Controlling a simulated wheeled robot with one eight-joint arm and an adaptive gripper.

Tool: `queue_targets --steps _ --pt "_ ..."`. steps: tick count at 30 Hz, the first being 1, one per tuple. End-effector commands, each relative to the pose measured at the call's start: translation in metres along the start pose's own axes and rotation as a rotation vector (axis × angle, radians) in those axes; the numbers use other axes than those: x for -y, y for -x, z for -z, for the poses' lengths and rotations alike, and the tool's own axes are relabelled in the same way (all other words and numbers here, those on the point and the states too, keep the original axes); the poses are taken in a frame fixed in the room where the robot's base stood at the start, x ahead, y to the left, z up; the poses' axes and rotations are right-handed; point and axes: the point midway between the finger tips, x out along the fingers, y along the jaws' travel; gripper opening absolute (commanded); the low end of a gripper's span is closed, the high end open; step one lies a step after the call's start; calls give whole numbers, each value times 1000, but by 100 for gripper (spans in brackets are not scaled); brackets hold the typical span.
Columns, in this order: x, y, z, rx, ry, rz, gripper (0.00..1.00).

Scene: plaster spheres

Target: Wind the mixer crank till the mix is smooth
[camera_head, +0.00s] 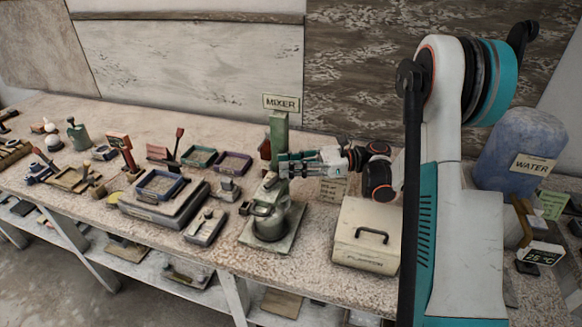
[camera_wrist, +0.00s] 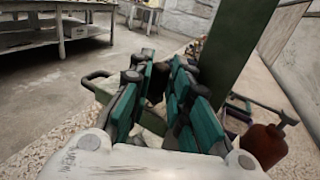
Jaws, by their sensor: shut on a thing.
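The mixer (camera_head: 278,132) stands on the bench in the head view, a green upright post on a flat base plate, under a MIXER sign. My gripper (camera_head: 284,166) reaches in from the right at the mixer's upper part, above the pot. In the wrist view my gripper (camera_wrist: 162,72) has its teal-padded fingers close together beside the green post (camera_wrist: 236,50). It is shut on the crank's handle, which the fingers largely hide. The mix inside the pot cannot be seen.
A cream lidded box (camera_head: 352,250) stands right of the mixer, and a blue WATER container (camera_head: 520,145) farther right. Trays (camera_head: 160,195) and small tools crowd the bench to the left. A reddish-brown bottle (camera_wrist: 264,145) stands behind the post. The bench's front edge is close to the mixer.

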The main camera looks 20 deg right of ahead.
Motion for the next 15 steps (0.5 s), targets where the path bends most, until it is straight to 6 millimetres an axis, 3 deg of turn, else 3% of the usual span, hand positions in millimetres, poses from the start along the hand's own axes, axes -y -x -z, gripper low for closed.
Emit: queue_targets --steps 7,8,15 --pt "0 0 0 -1 0 0 0" --pt "0 0 0 -1 0 0 24" --pt "0 0 0 -1 0 1 26"
